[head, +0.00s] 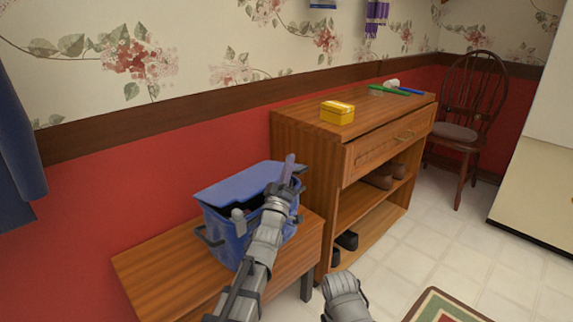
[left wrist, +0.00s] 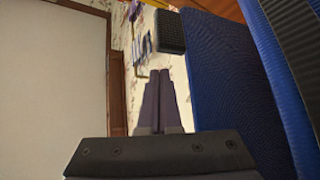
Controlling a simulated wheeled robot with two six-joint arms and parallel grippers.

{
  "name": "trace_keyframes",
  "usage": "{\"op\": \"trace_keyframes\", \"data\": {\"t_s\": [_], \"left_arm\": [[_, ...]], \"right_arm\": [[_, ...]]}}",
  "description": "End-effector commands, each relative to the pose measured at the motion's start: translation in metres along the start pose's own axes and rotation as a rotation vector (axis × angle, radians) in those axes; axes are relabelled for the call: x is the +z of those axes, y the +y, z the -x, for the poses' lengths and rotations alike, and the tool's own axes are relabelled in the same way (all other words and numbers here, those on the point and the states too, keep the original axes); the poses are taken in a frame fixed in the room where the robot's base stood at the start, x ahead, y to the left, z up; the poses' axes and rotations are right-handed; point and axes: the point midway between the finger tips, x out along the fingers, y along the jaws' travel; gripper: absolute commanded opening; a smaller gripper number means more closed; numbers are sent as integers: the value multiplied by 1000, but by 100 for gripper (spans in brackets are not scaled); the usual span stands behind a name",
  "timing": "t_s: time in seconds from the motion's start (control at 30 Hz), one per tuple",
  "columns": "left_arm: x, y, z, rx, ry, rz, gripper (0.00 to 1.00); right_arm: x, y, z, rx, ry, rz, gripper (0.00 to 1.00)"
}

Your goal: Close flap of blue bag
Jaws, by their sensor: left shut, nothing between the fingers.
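The blue bag (head: 228,238) stands on a low wooden bench against the red wall. Its flap (head: 240,184) is partly raised, with a dark gap beneath its front edge. My left gripper (head: 289,162) is shut and empty, pointing up beside the flap's right end. My left forearm hides part of the bag's front. In the left wrist view, my closed fingers (left wrist: 161,92) point away, and a blue fabric surface of the bag (left wrist: 218,75) fills the right side. I cannot tell whether the fingers touch the flap. My right gripper is not in view.
The bench (head: 160,268) has free room left of the bag. A wooden cabinet (head: 310,165) stands close on the right, with a yellow box (head: 337,113) on top and shoes (head: 347,240) on its shelves. A chair (head: 470,120) stands farther back.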

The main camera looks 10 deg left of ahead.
Motion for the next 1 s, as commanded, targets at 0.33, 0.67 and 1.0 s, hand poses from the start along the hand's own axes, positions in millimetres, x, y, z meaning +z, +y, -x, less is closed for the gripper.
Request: {"op": "trace_keyframes", "data": {"t_s": [0.33, 0.67, 1.0], "left_arm": [[5, -3, 4, -1, 0, 1, 0], [5, -3, 4, -1, 0, 1, 0], [6, -4, 33, -1, 0, 1, 0]], "right_arm": [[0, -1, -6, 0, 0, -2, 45], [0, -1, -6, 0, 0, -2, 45], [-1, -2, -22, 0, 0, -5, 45]]}}
